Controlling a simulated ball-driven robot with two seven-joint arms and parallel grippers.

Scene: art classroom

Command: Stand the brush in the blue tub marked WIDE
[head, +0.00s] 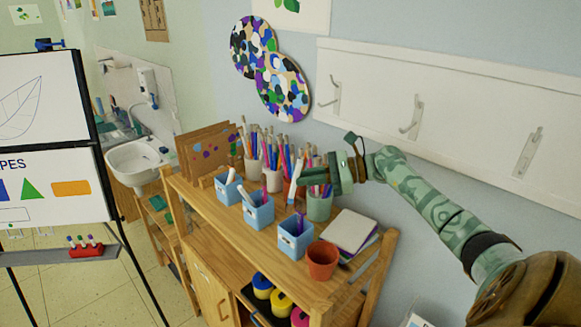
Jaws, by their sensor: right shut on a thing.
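My right gripper (306,180) reaches in from the right, above the back of the wooden shelf top. It is shut on a slim, pale brush (295,183), held roughly upright above the tubs. Three blue tubs stand in a slanting row: a far left one (228,190), a middle one (259,213) and a near right one (296,241). Each has a small front label too small to read, so I cannot tell which is marked WIDE. Pale-handled brushes stand in the far left and middle tubs, and purple ones show at the middle and near right tubs. My left gripper is out of view.
Several cups of pencils and brushes stand behind the tubs, including a green cup (319,208) below my gripper. A terracotta pot (322,262) and a stack of pads (352,229) are at the right. A wall rail (450,110) with hooks is behind my arm.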

